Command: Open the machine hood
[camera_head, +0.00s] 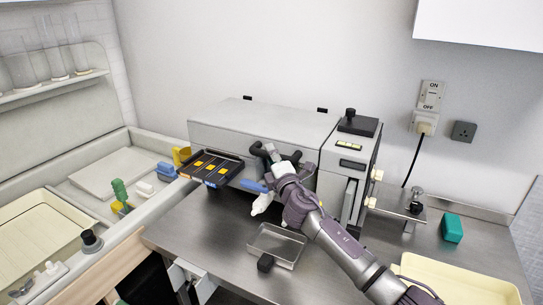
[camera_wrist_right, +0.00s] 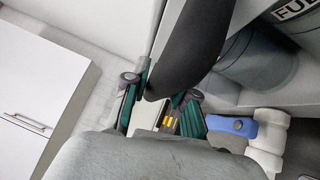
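The machine is a large light-grey box (camera_head: 235,145) on the steel counter. Its long hood (camera_head: 265,116) lies flat, down along the top, with two small black pieces at the back edge. A black handle (camera_head: 258,150) sticks out at the front. My right gripper (camera_head: 272,158) is at this handle, partly hiding it. In the right wrist view the dark curved handle (camera_wrist_right: 192,45) reaches down to the right gripper's green-padded fingers (camera_wrist_right: 162,88), one on each side of its end. Whether they press on it is unclear. My left gripper is not in view.
A black tray with yellow pieces (camera_head: 211,166) is left of the gripper. A blue lever (camera_head: 252,187) with a white piece is close below; it also shows in the wrist view (camera_wrist_right: 232,126). A metal tray (camera_head: 277,246) is in front. A sink area is left.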

